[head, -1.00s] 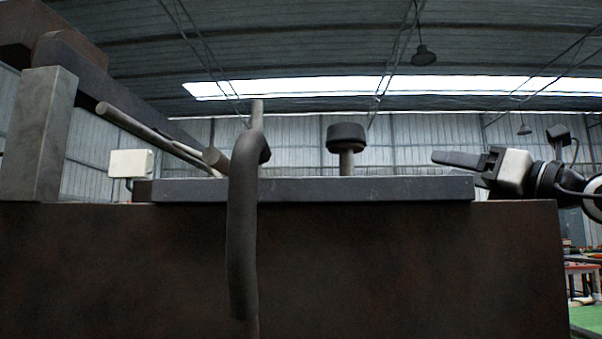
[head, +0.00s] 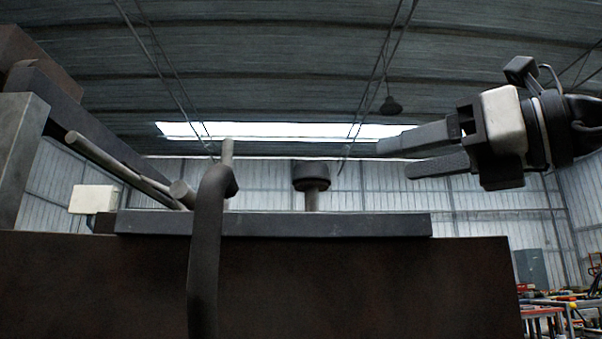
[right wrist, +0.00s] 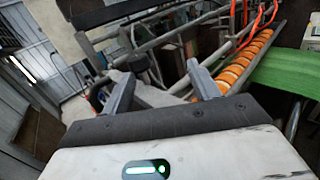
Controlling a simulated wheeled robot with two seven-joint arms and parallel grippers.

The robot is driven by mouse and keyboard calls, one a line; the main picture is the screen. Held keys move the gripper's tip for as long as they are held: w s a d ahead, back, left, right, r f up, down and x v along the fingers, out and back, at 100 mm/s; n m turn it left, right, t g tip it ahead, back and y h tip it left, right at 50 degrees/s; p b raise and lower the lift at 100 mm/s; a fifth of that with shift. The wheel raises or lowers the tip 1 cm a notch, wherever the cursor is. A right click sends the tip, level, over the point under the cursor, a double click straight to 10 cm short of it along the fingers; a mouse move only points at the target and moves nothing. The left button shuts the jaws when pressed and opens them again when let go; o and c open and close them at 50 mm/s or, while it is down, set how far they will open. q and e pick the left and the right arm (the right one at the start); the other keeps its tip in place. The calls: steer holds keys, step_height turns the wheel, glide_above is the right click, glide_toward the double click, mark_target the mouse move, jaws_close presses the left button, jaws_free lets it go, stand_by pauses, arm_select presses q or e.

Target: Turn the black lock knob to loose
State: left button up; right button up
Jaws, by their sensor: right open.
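The black lock knob (head: 311,172) is a short dark cap on a pale metal stem, standing above the flat dark plate (head: 270,225) in the head view. My right gripper (head: 394,158) is open and empty, to the right of the knob and clear of it. Its fingers point left, at about the knob's height or slightly above. The depth gap between them is hard to judge. My left gripper is not in view.
A dark hooked lever (head: 205,250) rises in front of the plate, left of the knob. Metal rods (head: 125,170) and a white box (head: 93,199) are farther left. A large dark panel (head: 350,285) fills the lower front. The space above the knob looks clear.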

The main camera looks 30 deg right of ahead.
mark_target(300, 176)
steer(key=s+a, duration=0.4)
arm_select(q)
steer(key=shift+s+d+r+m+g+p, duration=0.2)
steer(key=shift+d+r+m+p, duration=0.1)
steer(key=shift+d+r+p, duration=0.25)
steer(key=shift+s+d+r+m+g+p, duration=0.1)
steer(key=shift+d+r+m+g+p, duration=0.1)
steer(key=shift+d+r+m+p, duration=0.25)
arm_select(e)
steer(key=shift+g, duration=0.3)
steer(key=x, duration=1.5)
steer(key=shift+w+f, duration=0.35)
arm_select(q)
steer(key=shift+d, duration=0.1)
arm_select(e)
steer(key=c, duration=1)
